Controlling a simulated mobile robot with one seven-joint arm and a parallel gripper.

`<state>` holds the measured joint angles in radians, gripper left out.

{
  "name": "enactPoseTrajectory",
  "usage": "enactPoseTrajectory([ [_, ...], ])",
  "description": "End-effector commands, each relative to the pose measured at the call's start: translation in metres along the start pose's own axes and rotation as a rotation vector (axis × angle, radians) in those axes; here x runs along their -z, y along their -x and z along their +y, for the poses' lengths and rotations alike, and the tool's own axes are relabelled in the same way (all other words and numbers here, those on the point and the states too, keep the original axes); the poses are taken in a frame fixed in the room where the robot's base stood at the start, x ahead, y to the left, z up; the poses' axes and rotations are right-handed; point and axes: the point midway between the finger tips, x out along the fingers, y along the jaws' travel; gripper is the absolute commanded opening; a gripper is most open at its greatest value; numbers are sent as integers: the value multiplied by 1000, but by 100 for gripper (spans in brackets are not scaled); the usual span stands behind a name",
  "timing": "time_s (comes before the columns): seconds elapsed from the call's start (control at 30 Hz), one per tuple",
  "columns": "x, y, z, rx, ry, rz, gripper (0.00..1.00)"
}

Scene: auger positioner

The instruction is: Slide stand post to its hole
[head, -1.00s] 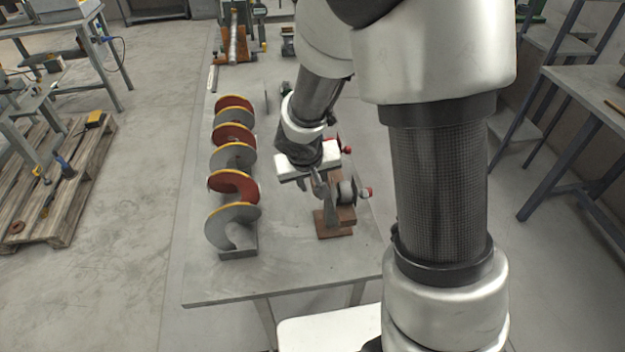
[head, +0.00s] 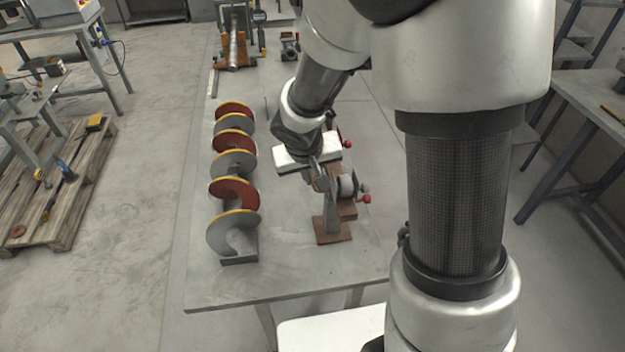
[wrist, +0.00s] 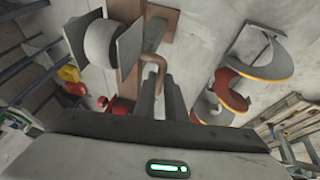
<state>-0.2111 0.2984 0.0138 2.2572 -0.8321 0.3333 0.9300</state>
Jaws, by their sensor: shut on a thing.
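The stand (head: 332,235) has a reddish-brown foot on the right part of the table, with an upright grey plate (head: 331,212) and a pale roller (head: 347,186) behind it. In the wrist view the roller (wrist: 100,42) sits between grey plates at upper left, beside a brown bar (wrist: 160,22). My gripper (head: 318,178) is over the stand. In the wrist view my gripper (wrist: 158,80) is shut on a bent copper-coloured rod (wrist: 154,60). The fingers cover part of the rod. I cannot see the post's hole.
A red and grey auger (head: 235,190) with yellow edges lies along the table's left side. Red knobs (head: 364,198) stick out right of the stand. More fixtures (head: 233,50) stand at the far end. The table's front strip (head: 270,285) is clear.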

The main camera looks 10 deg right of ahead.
Motion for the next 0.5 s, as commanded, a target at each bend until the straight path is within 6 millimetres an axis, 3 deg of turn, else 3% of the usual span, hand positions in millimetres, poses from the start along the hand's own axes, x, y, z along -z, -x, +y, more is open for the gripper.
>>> enactPoseTrajectory([
  [0.27,4,4,1,0,0,6,0],
  [0.3,4,4,1,0,0,6,14],
  [0.4,3,3,0,0,0,5,30],
  [0.5,3,3,0,0,0,4,30],
])
